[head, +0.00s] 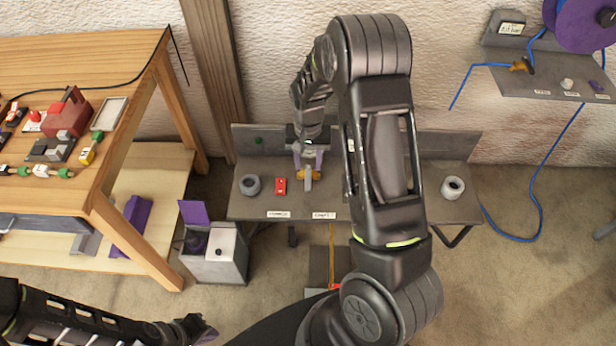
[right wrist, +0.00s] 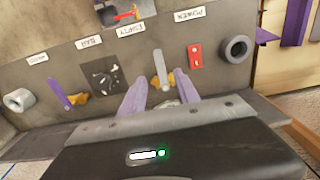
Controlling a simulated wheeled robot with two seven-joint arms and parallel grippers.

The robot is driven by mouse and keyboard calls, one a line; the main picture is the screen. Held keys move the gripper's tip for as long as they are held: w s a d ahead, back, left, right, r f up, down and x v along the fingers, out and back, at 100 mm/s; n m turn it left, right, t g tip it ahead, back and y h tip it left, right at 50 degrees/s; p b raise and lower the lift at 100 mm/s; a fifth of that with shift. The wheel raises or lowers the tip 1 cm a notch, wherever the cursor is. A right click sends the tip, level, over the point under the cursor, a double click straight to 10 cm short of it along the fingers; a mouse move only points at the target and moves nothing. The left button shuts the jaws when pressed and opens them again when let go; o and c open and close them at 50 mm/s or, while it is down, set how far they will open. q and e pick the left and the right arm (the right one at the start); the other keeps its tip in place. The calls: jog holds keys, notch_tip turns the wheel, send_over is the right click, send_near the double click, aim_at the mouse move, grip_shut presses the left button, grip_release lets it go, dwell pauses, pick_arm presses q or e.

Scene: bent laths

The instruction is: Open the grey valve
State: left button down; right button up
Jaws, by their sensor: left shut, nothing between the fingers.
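The grey valve (head: 308,180) is on the dark grey bench panel, a grey lever on a brass body. It also shows in the right wrist view (right wrist: 159,66), with the lever's free end pointing away from my gripper. My right gripper (head: 308,160) is open, its purple fingers one on each side of the lever's near part; the right wrist view shows them too (right wrist: 158,84). I cannot tell whether either finger touches it. My left gripper (head: 208,332) is shut and empty at the lower left, far from the panel.
A red switch (head: 281,186) and a grey ring (head: 250,185) sit left of the valve. A purple-levered valve (right wrist: 64,94) shows in the right wrist view. A wooden table (head: 130,65) with parts stands at left. A grey bin (head: 218,255) is on the floor.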

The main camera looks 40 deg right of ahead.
aim_at(308, 183)
jog(key=shift+f+p, duration=0.65)
jog(key=shift+f, duration=3.25)
jog(key=shift+c, duration=0.2)
grip_shut()
